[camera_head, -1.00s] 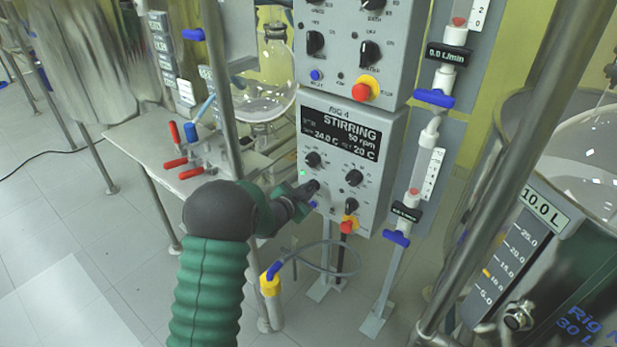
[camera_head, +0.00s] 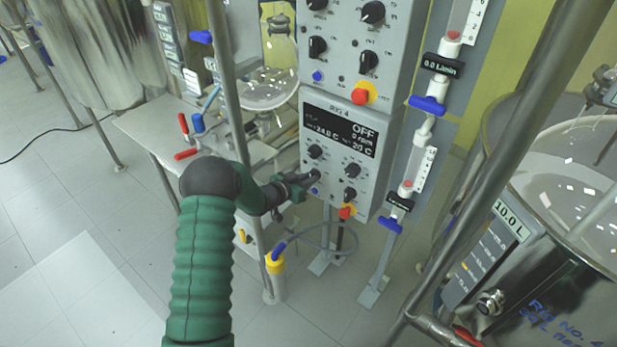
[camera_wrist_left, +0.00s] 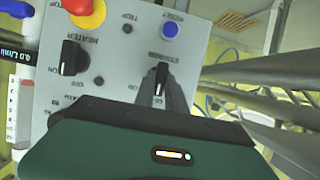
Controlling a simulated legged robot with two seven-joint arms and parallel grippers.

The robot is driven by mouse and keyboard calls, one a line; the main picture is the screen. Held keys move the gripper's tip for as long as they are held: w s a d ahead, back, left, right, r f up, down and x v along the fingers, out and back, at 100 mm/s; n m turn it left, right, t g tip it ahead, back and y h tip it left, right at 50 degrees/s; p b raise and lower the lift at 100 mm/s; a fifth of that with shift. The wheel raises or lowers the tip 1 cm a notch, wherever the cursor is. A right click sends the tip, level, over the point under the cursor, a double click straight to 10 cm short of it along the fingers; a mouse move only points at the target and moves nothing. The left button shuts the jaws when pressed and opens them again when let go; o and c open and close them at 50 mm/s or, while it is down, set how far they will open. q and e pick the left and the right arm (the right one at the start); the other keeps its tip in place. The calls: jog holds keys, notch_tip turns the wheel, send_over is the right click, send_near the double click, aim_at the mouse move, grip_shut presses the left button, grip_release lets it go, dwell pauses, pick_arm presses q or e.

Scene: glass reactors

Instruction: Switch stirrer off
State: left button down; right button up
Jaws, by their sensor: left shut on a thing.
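The Rig 4 control box (camera_head: 338,150) is a grey panel on the rig frame. Its black display (camera_head: 342,131) reads OFF and 0 rpm. The stirrer knob (camera_wrist_left: 161,74) is black and sits below the display, at the panel's left side. My left gripper (camera_head: 308,180) reaches it from the left and is shut on it. In the left wrist view its dark fingers (camera_wrist_left: 160,92) close around the knob, which hides part of their grip. The heater knob (camera_wrist_left: 73,58) is beside it, untouched. My right gripper is out of view.
A blue button (camera_wrist_left: 170,30) and a red-and-yellow emergency button (camera_head: 347,212) are close to the gripper. A steel post (camera_head: 222,80) rises beside my arm. Flow meters with blue valves (camera_head: 390,224) stand right of the box. A large reactor (camera_head: 560,170) stands farther right.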

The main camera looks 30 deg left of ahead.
pick_arm(q)
jog(key=shift+s+f, duration=0.25)
jog(key=shift+f, duration=0.2)
jog(key=c, duration=1.6)
grip_release()
jog(key=shift+o, duration=1)
jog(key=shift+w, duration=0.1)
jog(key=shift+w+a+r, duration=0.1)
jog(key=shift+r, duration=0.05)
jog(key=p+v, duration=0.2)
jog(key=v, duration=1.4)
jog(key=shift+s+r, duration=0.25)
jog(key=shift+s, duration=0.1)
jog(key=shift+p, duration=0.3)
